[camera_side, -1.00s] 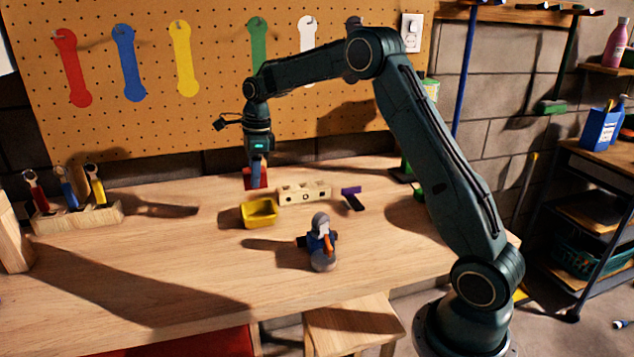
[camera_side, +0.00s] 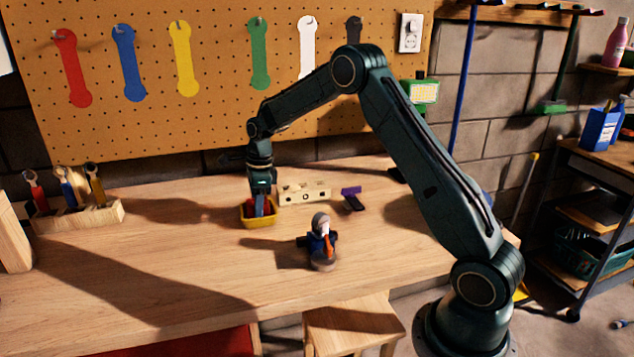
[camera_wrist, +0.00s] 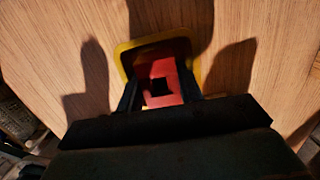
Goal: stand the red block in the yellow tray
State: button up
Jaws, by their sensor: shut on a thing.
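The yellow tray (camera_side: 259,223) sits on the wooden workbench, left of the figurine. My gripper (camera_side: 262,208) points down into it. In the wrist view, the red block (camera_wrist: 157,72) lies between the two dark fingers of my gripper (camera_wrist: 158,92), which are shut on it. A dark square opening shows in the block's face. The tray's rim (camera_wrist: 122,48) shows around the block's far side and sides in that view. In the side view the red block (camera_side: 251,207) is mostly hidden by the fingers. I cannot tell whether it touches the tray floor.
A pale wooden block with holes (camera_side: 305,193) stands just behind and right of the tray. A purple-topped item (camera_side: 351,192) lies farther right. A blue-and-grey figurine (camera_side: 321,245) stands in front right. A wooden tool holder (camera_side: 80,217) is at left. The bench's front left is clear.

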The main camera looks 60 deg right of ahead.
jog(key=shift+f, duration=0.3)
jog(key=shift+f, duration=0.15)
jog(key=o, duration=0.7)
notch_tip(320, 180, up, 12)
jog(key=s+d, duration=0.1)
dwell(0.4)
dwell(0.5)
